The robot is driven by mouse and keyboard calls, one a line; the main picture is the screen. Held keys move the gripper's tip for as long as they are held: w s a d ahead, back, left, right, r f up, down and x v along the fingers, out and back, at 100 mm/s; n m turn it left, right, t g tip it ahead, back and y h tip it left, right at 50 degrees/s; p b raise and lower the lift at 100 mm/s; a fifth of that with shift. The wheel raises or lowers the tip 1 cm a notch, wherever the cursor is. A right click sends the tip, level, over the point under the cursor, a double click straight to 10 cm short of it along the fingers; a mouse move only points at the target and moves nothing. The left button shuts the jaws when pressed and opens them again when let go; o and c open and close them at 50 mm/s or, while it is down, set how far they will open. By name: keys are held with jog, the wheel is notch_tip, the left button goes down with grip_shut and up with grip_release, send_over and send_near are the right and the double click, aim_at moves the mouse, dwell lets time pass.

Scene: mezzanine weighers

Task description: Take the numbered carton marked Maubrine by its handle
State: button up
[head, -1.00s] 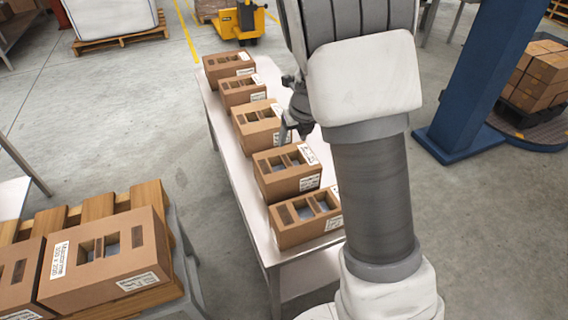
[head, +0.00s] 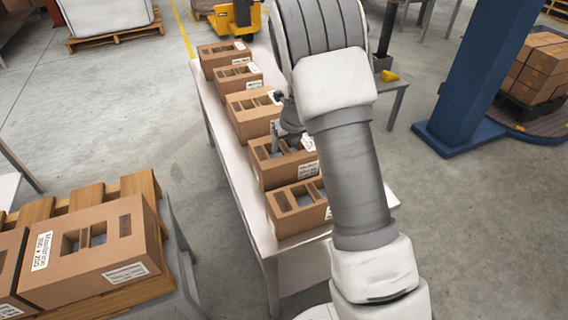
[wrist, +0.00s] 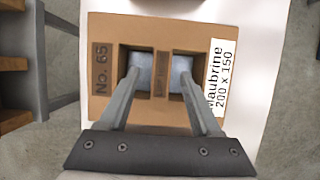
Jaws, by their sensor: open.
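A brown carton (wrist: 160,105) with a white label reading "Maubrine 200 x 150" and a "No. 65" mark lies under my gripper in the wrist view. Its handle is a narrow strip (wrist: 161,75) between two openings in the top. My gripper (wrist: 160,82) is open, with one finger over each opening and the strip between them, apart from both. I cannot tell how deep the fingertips are. In the head view my gripper (head: 288,138) is over the fourth carton from the back (head: 272,178) on the table, partly hiding it.
Several similar cartons stand in a row on the light table (head: 228,168), close in front of and behind this one. A larger carton with a Maubrine label (head: 90,255) sits on a pallet at lower left.

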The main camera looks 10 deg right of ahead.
jog(key=x, duration=0.3)
jog(key=shift+r, duration=0.1)
jog(key=shift+s, duration=0.1)
jog(key=shift+c, duration=0.3)
grip_shut()
dwell(0.8)
